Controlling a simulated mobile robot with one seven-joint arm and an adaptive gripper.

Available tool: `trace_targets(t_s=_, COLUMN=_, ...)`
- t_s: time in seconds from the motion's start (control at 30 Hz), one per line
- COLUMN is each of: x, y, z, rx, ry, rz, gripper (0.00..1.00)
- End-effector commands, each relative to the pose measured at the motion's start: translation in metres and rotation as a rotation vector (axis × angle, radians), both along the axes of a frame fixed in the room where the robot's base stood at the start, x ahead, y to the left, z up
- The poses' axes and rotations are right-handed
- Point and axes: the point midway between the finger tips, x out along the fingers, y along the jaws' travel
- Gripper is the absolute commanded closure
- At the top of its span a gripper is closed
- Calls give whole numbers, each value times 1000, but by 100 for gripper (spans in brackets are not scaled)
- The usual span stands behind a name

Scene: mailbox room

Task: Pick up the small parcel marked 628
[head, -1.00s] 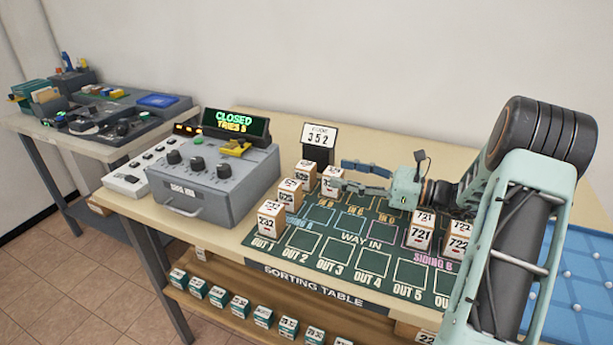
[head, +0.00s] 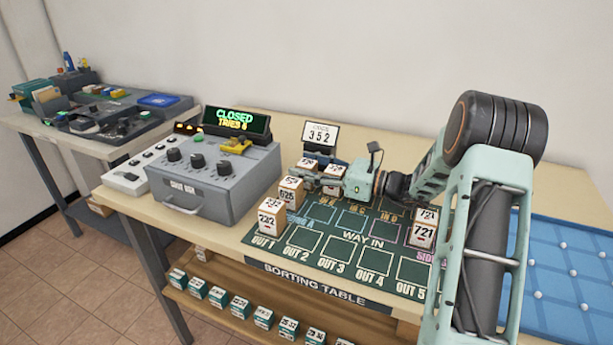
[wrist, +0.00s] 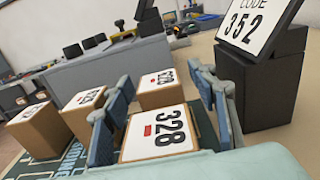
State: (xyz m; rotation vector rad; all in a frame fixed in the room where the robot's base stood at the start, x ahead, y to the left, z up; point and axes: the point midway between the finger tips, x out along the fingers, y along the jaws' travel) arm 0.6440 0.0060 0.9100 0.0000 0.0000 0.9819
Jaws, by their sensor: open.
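In the wrist view a small brown parcel with a white label reading 328 (wrist: 158,132) stands between the fingers of my open gripper (wrist: 160,76), one finger on each side. Just beyond the fingertips stands another parcel (wrist: 160,92) with a red mark; its small number is hard to read and may be 628. In the head view my gripper (head: 318,170) is low over the back left of the green sorting mat (head: 300,238), around the 328 parcel and close to the other one. The fingers partly hide both.
A code stand reading 352 (head: 320,136) is close behind the gripper. The grey control box (head: 205,185) is further left. Parcel 721 (head: 423,230) stands right.

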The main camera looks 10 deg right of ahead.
Motion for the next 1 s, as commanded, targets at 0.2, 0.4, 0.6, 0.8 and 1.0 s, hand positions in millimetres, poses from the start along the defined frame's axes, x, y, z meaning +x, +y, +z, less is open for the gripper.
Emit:
trace_targets(t_s=0.2, x=0, y=0, z=0, rx=0, ry=0, rz=-1, gripper=50)
trace_targets(t_s=0.4, x=0, y=0, z=0, rx=0, ry=0, rz=0, gripper=72)
trace_targets(t_s=0.6, x=0, y=0, z=0, rx=0, ry=0, rz=0, gripper=94)
trace_targets(t_s=0.8, x=0, y=0, z=1, rx=0, ry=0, rz=0, gripper=95)
trace_targets(t_s=1.0, x=0, y=0, z=9, rx=-1, ry=-2, rz=0, gripper=95)
